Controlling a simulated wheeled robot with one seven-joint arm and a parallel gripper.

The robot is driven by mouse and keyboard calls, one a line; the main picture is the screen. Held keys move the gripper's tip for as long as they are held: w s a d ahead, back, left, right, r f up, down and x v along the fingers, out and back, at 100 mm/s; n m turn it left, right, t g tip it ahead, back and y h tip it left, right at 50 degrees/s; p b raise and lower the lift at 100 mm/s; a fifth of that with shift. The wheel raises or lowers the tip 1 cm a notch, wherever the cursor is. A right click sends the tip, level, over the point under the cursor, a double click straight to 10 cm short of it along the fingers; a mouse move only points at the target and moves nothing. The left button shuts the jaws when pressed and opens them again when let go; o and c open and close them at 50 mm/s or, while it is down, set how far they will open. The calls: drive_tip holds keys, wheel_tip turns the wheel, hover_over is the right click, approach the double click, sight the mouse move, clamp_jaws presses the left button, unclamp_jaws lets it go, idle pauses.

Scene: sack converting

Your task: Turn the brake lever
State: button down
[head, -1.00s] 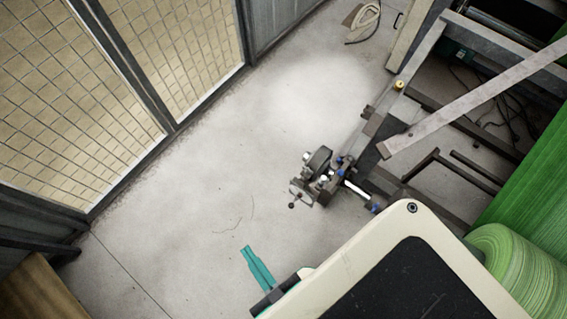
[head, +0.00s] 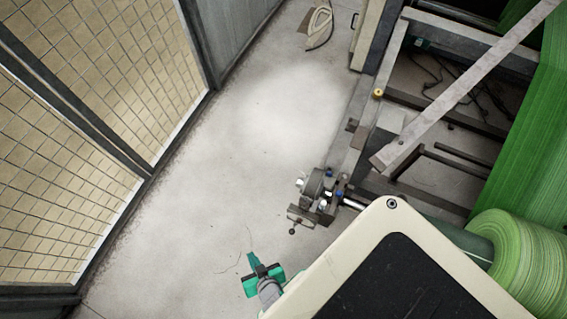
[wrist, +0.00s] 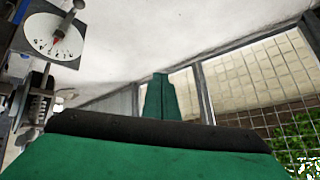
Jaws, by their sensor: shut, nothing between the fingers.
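The brake unit (head: 318,184) sits at the end of the roll shaft, right of centre in the head view. A small lever with a dark ball end (head: 292,231) seems to hang at its near side.
A machine frame (head: 375,110) and a large green roll (head: 520,245) stand on the right. A mesh fence (head: 90,100) runs along the left. The grey floor (head: 235,150) between them is clear. A beige object with a cable (head: 318,22) lies at the far end.

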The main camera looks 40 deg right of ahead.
drive_tip(key=w+d+f+m+g+h, duration=0.1)
drive_tip(key=w+d+f+m+g, duration=0.1)
drive_tip(key=f, duration=0.4)
drive_tip(key=w+d+f+m+g, duration=0.2)
drive_tip(key=f+g, duration=0.1)
drive_tip(key=f, duration=0.3)
drive_tip(key=w+d+f+m+g+h, duration=0.25)
drive_tip(key=w+d+m+g, duration=0.3)
drive_tip(key=d, duration=0.35)
drive_tip(key=s+d+f, duration=0.5)
drive_tip(key=s+f, duration=0.1)
drive_tip(key=f, duration=0.4)
drive_tip(key=shift+d, duration=0.3)
drive_tip(key=shift+s+f+g+h, duration=0.1)
drive_tip(key=shift+g+h, duration=0.15)
drive_tip(key=shift+g, duration=0.2)
